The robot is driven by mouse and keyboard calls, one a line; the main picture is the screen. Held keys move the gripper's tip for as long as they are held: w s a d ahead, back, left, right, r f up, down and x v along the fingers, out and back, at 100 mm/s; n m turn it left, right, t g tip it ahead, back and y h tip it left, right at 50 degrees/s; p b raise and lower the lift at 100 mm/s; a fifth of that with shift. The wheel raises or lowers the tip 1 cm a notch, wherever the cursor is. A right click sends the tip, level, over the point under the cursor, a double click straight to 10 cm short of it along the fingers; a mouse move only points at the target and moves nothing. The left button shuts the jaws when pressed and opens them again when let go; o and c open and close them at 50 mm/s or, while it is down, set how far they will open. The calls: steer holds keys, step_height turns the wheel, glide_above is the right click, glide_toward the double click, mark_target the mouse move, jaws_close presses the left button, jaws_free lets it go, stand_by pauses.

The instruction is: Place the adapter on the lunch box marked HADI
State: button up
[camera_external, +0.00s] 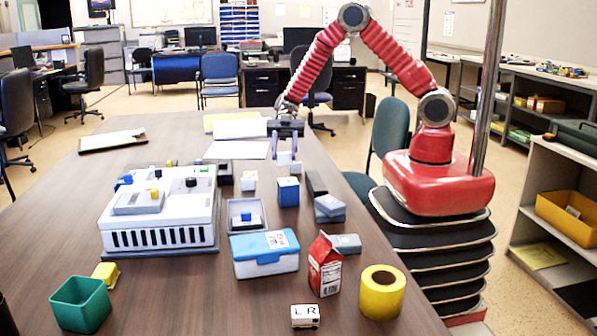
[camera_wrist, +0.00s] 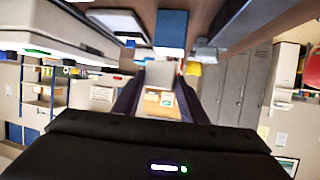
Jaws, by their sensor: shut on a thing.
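My gripper (camera_external: 284,150) is above the far part of the table, its two purple fingers pointing down. It is shut on a small whitish block (camera_external: 284,158), probably the adapter. In the wrist view a pale block (camera_wrist: 160,73) shows between the fingers (camera_wrist: 158,95). A white lunch box (camera_external: 265,268) with a blue lid stands nearer the front of the table, with a label on its lid. The label's writing is too small to read, so I cannot tell whether it says HADI.
A large white slotted unit (camera_external: 160,220) stands left of the lunch box. A red-and-white carton (camera_external: 325,268), a yellow roll (camera_external: 382,292) and grey boxes (camera_external: 330,207) stand to its right. A blue box (camera_external: 288,192) and a grey tray (camera_external: 246,226) lie between gripper and lunch box.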

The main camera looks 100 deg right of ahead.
steer(key=w+a+r+n+g, duration=0.1)
steer(key=a, duration=0.9)
steer(key=w+a+r+n+g, duration=0.1)
steer(key=a+r+g, duration=0.1)
steer(key=a, duration=0.8)
step_height(320, 180, up, 4)
steer(key=m+t, duration=0.5)
steer(key=t, duration=0.1)
glide_above(266, 237)
steer(key=shift+f+h, duration=0.1)
steer(key=shift+h, duration=0.3)
steer(key=shift+f+n, duration=0.15)
steer(key=shift+n, duration=0.15)
steer(key=shift+f, duration=3)
steer(key=shift+f, duration=0.1)
steer(key=shift+f, duration=1.75)
